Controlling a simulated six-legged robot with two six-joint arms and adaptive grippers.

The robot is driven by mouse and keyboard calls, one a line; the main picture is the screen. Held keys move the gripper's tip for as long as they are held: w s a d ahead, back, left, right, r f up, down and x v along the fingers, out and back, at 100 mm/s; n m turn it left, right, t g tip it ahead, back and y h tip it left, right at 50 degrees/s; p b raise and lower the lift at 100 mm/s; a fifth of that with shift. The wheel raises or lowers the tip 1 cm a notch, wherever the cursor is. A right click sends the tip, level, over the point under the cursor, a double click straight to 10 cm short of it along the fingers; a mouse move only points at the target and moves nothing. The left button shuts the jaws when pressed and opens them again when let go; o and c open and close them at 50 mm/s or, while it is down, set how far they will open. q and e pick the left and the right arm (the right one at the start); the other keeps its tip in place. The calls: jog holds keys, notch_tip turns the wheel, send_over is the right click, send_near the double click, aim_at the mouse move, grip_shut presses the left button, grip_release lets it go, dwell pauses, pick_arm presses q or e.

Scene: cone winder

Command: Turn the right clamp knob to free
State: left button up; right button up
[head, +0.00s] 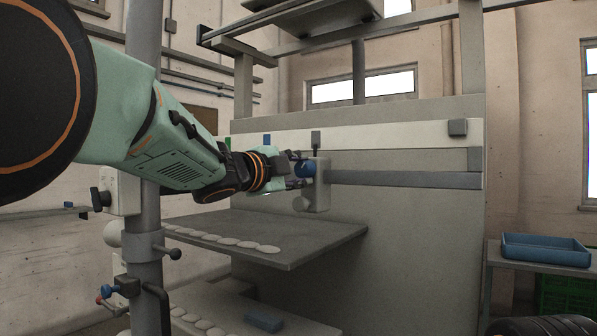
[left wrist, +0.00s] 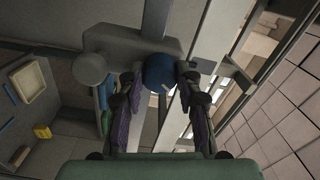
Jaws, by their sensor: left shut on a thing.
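The blue clamp knob (head: 307,168) is on the front of a light grey clamp block (head: 319,190) at the left end of a grey horizontal bar. My left gripper (head: 299,171) reaches it from the left and is shut on it. In the left wrist view the round blue knob (left wrist: 159,71) sits between the two fingers of my left gripper (left wrist: 158,84), which flank it on both sides. A small pale mark shows at the knob's lower edge there. Its exact angle is hard to read. My right gripper is not in view.
A grey shelf (head: 300,232) with several pale discs lies below my left arm. A grey post (head: 145,215) with small clamps stands in front of it. A blue tray (head: 545,250) rests on a table at the right. A rounded grey knob (left wrist: 89,68) sits left of the blue one.

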pick_arm(q)
jog(key=o, duration=1.1)
jog(key=shift+o, duration=0.2)
jog(key=v, duration=1.2)
jog(key=shift+w, duration=0.1)
